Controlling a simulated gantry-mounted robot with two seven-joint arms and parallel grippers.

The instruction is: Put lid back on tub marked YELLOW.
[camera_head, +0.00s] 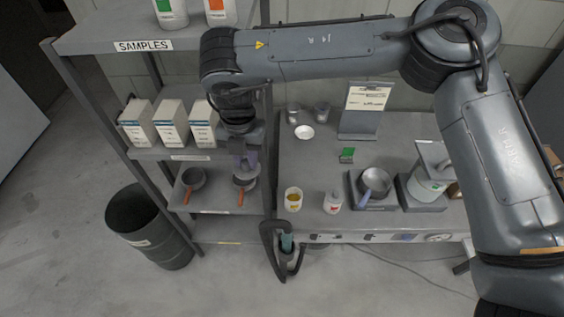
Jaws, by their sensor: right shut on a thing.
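A small white tub (293,199) with yellow contents stands open near the left front of the bench; its marking is too small to read. My right gripper (246,167) reaches down from above at the right end of the shelf rack, left of the tub. It is shut on a small pale round piece (248,183), which looks like the lid; the fingers partly hide it. It overlaps in view a small pan with an orange handle (240,198), and I cannot tell whether they touch.
A second orange-handled pan (193,178) sits on that shelf, with white cartons (168,125) above. A white bottle (333,202) stands right of the tub. A metal pan (375,182), a clipboard stand (363,112) and a white bowl (304,132) occupy the bench (313,165).

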